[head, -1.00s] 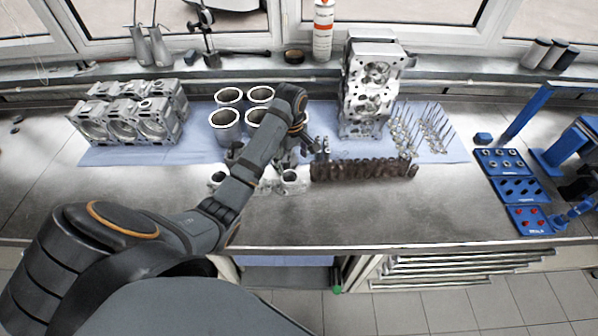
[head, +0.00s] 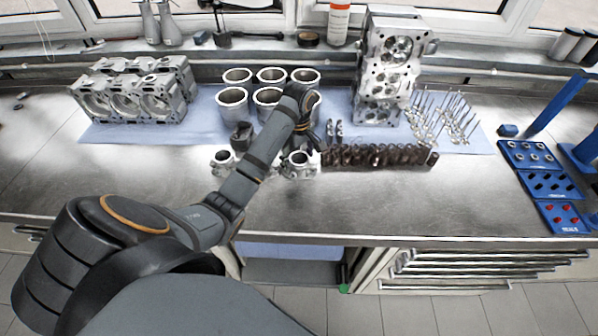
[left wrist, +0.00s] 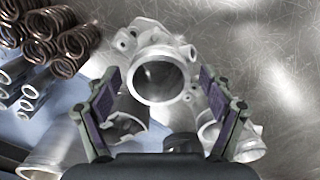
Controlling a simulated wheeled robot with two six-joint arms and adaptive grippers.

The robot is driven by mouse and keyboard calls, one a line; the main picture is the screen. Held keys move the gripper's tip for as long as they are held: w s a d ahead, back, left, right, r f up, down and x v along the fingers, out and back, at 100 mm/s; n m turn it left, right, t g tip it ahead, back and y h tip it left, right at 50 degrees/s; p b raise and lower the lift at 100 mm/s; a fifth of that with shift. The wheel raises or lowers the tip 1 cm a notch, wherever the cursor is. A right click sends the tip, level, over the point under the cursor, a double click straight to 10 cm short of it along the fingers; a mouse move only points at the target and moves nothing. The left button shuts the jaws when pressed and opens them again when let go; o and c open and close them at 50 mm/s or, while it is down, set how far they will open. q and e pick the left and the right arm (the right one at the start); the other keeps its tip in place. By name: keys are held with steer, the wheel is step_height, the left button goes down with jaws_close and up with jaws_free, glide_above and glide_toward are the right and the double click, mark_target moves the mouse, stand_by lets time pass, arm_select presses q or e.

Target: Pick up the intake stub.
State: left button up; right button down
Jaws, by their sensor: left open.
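A light grey metal intake stub (head: 300,163) with a round open mouth stands on the bench, left of the spring row; my left arm passes close beside it. In the left wrist view what I take to be this stub (left wrist: 152,98) shows its round mouth between the fingers, with lugs behind it. My left gripper (left wrist: 158,82) is open, one finger on each side; I see no clear contact. In the head view the gripper (head: 311,143) is partly hidden by its own wrist. A similar grey part (head: 222,161) stands left of the arm. My right gripper is not in view.
Brown springs (head: 375,156) stand in a row right of the stub. Several cylinder liners (head: 232,103) stand behind it on a blue cloth (head: 200,122). An engine block (head: 135,92) is at left, a cylinder head (head: 388,75) behind right. The bench front (head: 350,210) is clear.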

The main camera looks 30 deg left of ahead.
arm_select(q)
steer(key=shift+f, duration=0.9)
steer(key=shift+w+r, duration=0.15)
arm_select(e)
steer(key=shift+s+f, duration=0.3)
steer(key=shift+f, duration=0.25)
